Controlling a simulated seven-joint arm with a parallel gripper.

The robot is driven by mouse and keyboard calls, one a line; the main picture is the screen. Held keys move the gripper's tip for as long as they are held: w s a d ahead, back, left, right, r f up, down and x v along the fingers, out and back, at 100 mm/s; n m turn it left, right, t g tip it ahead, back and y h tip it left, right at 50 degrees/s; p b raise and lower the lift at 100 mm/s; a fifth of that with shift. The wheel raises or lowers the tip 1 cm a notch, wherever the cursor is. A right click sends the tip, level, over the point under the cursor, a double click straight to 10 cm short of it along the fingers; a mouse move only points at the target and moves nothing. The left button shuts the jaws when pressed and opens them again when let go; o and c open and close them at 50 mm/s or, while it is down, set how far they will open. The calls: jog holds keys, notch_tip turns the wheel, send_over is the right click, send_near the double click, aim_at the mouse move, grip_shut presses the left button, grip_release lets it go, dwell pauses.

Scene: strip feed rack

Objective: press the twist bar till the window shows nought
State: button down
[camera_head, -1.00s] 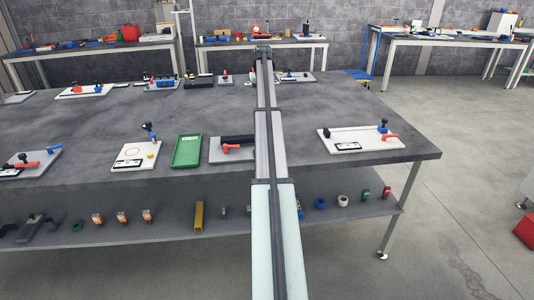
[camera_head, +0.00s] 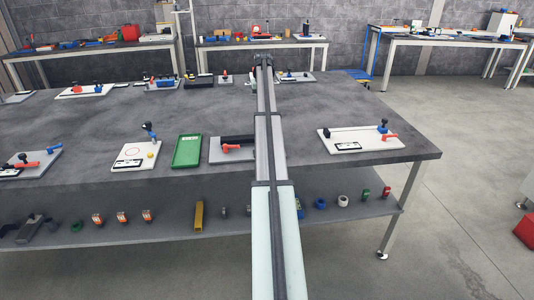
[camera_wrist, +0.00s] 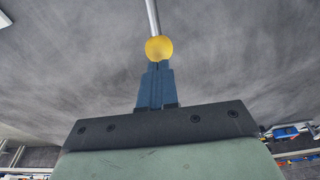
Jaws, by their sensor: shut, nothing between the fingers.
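In the wrist view my gripper (camera_wrist: 156,70) has its blue fingers together, with nothing between them. A yellow ball (camera_wrist: 158,48) on a thin metal rod (camera_wrist: 153,16) shows right at the fingertips. The rod runs up out of the picture. I cannot tell whether the fingertips touch the ball, or whether this rod is the twist bar. In the head view my arm stretches over the bench and its far end hides the gripper and what lies there. No readable window shows in either view.
More fixtures line the far edge. The bench middle left is clear.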

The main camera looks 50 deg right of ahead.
jog(key=shift+f, duration=2.45)
jog(key=shift+r, duration=4.6)
